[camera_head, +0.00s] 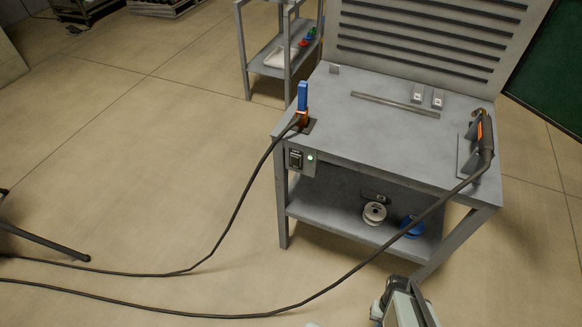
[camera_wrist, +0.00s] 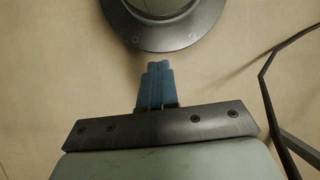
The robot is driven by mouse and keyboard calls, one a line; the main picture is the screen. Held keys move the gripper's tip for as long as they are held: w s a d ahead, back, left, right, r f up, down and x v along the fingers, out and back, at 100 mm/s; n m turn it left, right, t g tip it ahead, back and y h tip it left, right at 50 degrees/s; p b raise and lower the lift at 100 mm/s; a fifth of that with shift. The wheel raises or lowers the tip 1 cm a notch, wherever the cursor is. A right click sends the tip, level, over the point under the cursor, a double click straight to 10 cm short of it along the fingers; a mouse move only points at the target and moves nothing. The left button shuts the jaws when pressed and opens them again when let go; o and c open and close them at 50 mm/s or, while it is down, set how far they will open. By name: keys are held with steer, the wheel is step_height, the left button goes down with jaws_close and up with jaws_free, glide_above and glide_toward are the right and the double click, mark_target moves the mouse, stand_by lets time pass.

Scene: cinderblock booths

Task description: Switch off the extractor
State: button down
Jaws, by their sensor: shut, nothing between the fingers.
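A grey metal table (camera_head: 390,125) has an upright slotted panel (camera_head: 425,40) at its back, which looks like the extractor. A small dark switch (camera_head: 296,159) sits on a box at the table's front left, under the top. The switch's rocker position is too small to tell. My gripper (camera_wrist: 157,68) shows in the wrist view with its blue fingers shut and empty above the bare floor. The switch and table are outside the wrist view, and the fingers cannot be made out in the head view.
A blue-handled clamp (camera_head: 302,97) stands at the table's left corner with a cable trailing away. A torch (camera_head: 484,135) rests at the right, its cable (camera_head: 350,262) crossing before the table. Spools (camera_head: 374,213) lie on the lower shelf. Floor left of the table is mostly clear.

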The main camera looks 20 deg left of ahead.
steer(key=s+m+g, duration=0.1)
steer(key=s, duration=0.3)
steer(key=w+a+r+n+t+h, duration=0.25)
steer(key=a+n, duration=0.25)
steer(key=a, duration=0.5)
steer(key=w+a+r+n+t+h, duration=0.1)
steer(key=a+r+n+t, duration=0.35)
steer(key=a, duration=0.45)
steer(key=w+a+r+n+t+h, duration=0.1)
steer(key=w+a+r+n+t, duration=0.3)
steer(key=a, duration=0.6)
steer(key=w+a+r+n+t+y, duration=0.2)
steer(key=w+a+r+n+t, duration=0.2)
steer(key=a+r+n+t, duration=0.3)
steer(key=w+a+r+n+t+y, duration=0.2)
steer(key=w+a+r+n+t, duration=0.3)
steer(key=r+n, duration=1)
steer(key=shift+a+r+t+y, duration=0.3)
steer(key=shift+a+t, duration=0.75)
steer(key=shift+t, duration=0.45)
